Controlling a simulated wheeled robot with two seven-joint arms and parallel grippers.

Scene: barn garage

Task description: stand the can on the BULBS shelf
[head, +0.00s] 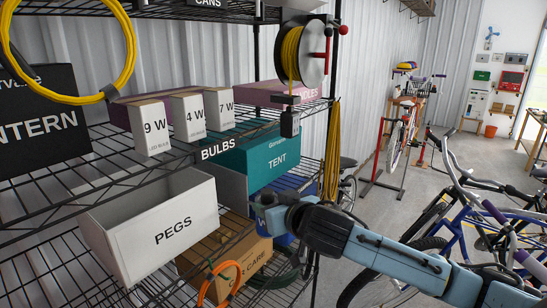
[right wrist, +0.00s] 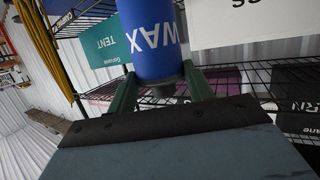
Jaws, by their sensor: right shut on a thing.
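The can is blue with the white word WAX (right wrist: 155,38) and sits between the two dark green fingers in the right wrist view. My right gripper (right wrist: 160,92) is shut on it. In the head view my right gripper (head: 264,202) is at the right of the PEGS box, lower in the picture than the BULBS label; a bit of blue shows below it. The BULBS shelf (head: 95,178) is black wire with a BULBS label (head: 218,148) on its front edge. White 9 W (head: 151,128), 4 W (head: 188,117) and 7 W (head: 218,109) boxes stand on it. My left gripper is not in view.
A white PEGS box (head: 165,238) and a teal TENT box (head: 270,160) are below the BULBS shelf. A yellow cable reel (head: 300,52) hangs at the shelf's right end. A black LANTERN box (head: 40,120) stands at left. Bare wire shows before the bulb boxes. Bikes (head: 470,215) stand at right.

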